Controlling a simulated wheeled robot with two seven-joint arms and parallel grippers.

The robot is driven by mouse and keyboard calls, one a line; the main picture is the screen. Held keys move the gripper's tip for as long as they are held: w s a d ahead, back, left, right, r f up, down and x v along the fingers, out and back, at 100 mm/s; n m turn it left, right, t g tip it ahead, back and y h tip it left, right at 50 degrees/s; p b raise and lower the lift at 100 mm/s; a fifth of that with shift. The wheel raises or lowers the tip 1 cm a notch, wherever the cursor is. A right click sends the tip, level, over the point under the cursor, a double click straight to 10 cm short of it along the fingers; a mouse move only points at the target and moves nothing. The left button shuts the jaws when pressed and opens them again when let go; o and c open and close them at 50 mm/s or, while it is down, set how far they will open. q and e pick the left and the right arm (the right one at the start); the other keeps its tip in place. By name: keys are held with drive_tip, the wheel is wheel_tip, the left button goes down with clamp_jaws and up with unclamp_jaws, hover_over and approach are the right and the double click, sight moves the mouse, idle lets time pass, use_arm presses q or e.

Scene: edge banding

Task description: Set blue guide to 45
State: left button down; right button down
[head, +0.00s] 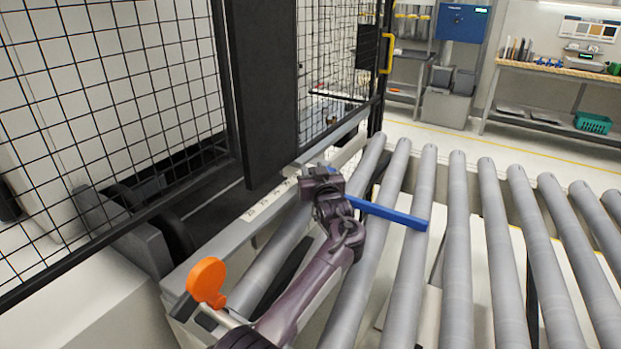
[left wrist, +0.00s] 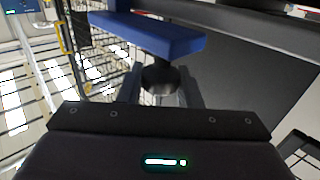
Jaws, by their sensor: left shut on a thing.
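The blue guide (head: 388,213) is a flat blue bar lying across the grey rollers, reaching right from my left gripper. My left gripper (head: 322,178) is at the scale rail beside the machine opening, at the bar's left end. In the left wrist view the blue guide (left wrist: 150,32) shows close up, with a dark round knob (left wrist: 160,78) under it. The fingers of the left gripper (left wrist: 160,88) are shut on this knob. The numbered scale (head: 265,203) runs along the rail; part is hidden by the gripper, and the guide's reading cannot be told. My right gripper is not in view.
The roller conveyor (head: 458,240) fills the middle and right. A black mesh fence (head: 110,90) and dark post (head: 262,90) stand left, close to my arm. An orange disc (head: 207,282) sits at the rail's near end. A workbench (head: 550,70) stands far off.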

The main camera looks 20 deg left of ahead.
use_arm(q)
drive_tip(key=shift+r, duration=0.1)
drive_tip(key=c, duration=1.1)
unclamp_jaws()
drive_tip(key=shift+o, duration=0.2)
drive_tip(key=shift+s+d, duration=0.2)
drive_tip(key=b+v, duration=0.1)
drive_tip(key=v, duration=0.6)
drive_tip(key=shift+s, duration=0.15)
drive_tip(key=shift+d, duration=0.1)
